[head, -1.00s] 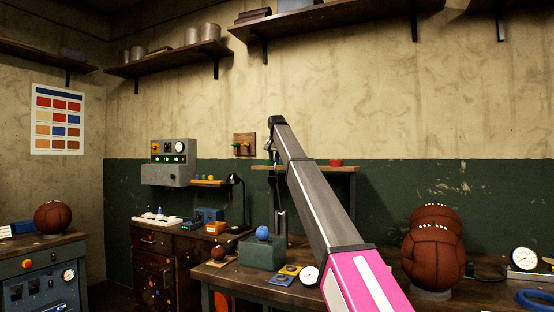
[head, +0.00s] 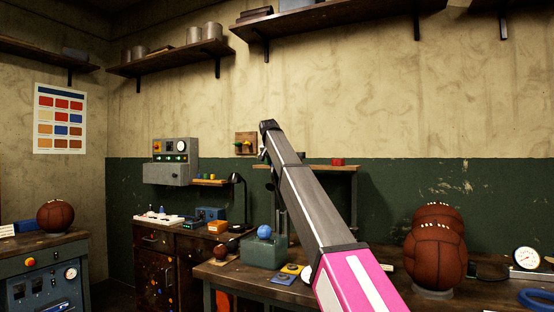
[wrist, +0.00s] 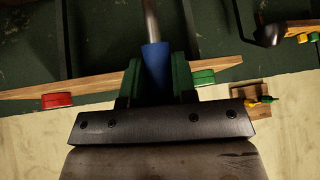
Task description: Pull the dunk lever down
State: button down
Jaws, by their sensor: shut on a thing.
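The lever shows in the wrist view as a blue grip (wrist: 155,62) on a metal rod (wrist: 150,18). My gripper (wrist: 157,82) is shut on the blue grip, with a green-padded finger on each side. In the head view my arm covers the lever and most of my gripper (head: 262,153), which is up by the wall, above the bench. The lever's base is hidden.
A small shelf (head: 342,168) with a red item (head: 338,161) is close behind my arm. Leather balls (head: 436,258) stand on the bench at right. A control panel (head: 171,161) and a wooden plate with knobs (head: 246,142) are on the wall at left.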

jog(key=s+a+f+t+h, duration=0.1)
jog(key=s+a+f+t, duration=0.15)
jog(key=s+f, duration=0.3)
jog(key=s+a+f+n+t+h, duration=0.1)
jog(key=s+f+t, duration=0.35)
jog(key=f, duration=0.25)
jog(key=s+a+f+t+h, duration=0.1)
jog(key=s+a+f+t, duration=0.1)
jog(key=s+f, duration=0.4)
notch_tip(320, 180, down, 11)
jog(key=t, duration=0.4)
jog(key=shift+s+a+n, duration=0.25)
jog(key=shift+s+n, duration=0.05)
jog(key=shift+n, duration=0.1)
jog(key=shift+f, duration=0.1)
jog(key=c, duration=0.9)
grip_release()
